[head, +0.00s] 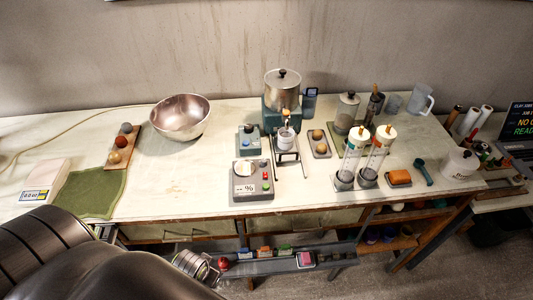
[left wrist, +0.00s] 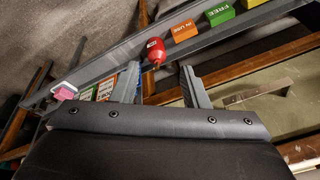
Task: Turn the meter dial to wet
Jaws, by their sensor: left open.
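A grey box with a pale round face (head: 244,168) and several coloured buttons sits at the table's front middle. A smaller box with a blue knob (head: 249,141) stands behind it. I cannot tell which of them is the meter; no "wet" marking is readable. My left gripper (left wrist: 160,72) is open and empty, its two fingers apart. It is low, below the table's front edge. A red bulb-like object (left wrist: 156,52) shows just beyond the gap between the fingertips, and it also shows in the head view (head: 223,264). My right gripper is not in view.
A grey rail (head: 340,246) along the table front holds coloured blocks, including a green FREE block (left wrist: 219,13) and an orange IN USE block (left wrist: 184,31). A metal bowl (head: 181,117), a burner stand and glass cylinders crowd the table. The green cloth (head: 90,192) lies flat at left.

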